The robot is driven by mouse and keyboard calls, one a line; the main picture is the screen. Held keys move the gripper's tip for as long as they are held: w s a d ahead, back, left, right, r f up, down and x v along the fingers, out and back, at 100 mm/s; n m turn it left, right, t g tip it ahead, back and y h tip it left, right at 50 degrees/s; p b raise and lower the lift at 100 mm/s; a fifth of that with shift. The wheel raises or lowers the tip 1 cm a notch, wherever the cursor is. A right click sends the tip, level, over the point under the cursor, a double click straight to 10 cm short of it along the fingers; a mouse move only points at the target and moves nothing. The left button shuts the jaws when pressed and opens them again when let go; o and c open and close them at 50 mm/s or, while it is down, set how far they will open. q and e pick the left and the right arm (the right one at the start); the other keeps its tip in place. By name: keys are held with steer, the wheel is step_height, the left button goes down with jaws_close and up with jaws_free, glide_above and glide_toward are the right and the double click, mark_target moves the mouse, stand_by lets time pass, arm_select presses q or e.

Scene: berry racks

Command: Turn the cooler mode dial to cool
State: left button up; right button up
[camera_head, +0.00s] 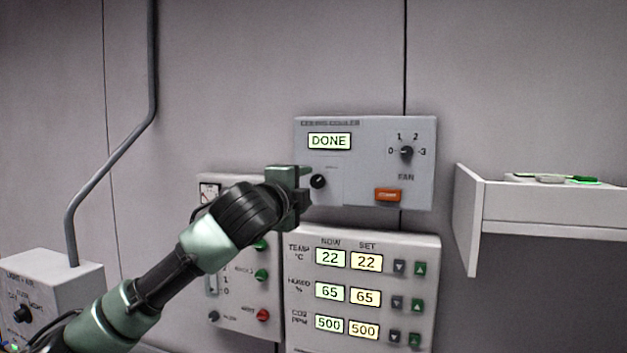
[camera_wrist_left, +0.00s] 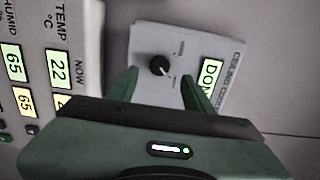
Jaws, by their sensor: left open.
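The cooler panel (camera_head: 365,120) is a grey box on the wall, with a lit display (camera_head: 329,141) reading DONE. Its mode dial (camera_head: 318,181) is a small black knob at the panel's lower left. The dial also shows in the left wrist view (camera_wrist_left: 160,65), with a light mark toward the lower right; its small labels are not legible. My left gripper (camera_head: 306,180) is open, close to the dial at its left in the head view. In the left wrist view its green fingers (camera_wrist_left: 157,88) stand apart, with the dial seen between and beyond them. Contact is not visible.
A fan knob (camera_head: 406,152) and an orange button (camera_head: 388,195) sit on the cooler panel's right. Below is a panel with temperature, humidity and CO2 readouts (camera_head: 363,295). A switch panel (camera_head: 250,318) is partly behind my arm. A white shelf (camera_head: 540,205) juts out at right.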

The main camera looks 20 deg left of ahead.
mark_target(317, 182)
arm_select(q)
steer(key=w+p, duration=0.1)
steer(key=w, duration=0.2)
steer(key=w+p, duration=0.1)
steer(key=w, duration=0.1)
steer(key=shift+w+d+r+p, duration=0.15)
steer(key=shift+d+p, duration=0.1)
steer(key=shift+p, duration=0.1)
steer(key=shift+w+a+f, duration=0.1)
steer(key=shift+w+f, duration=0.1)
steer(key=shift+w, duration=0.3)
steer(key=shift+c, duration=0.3)
jaws_close()
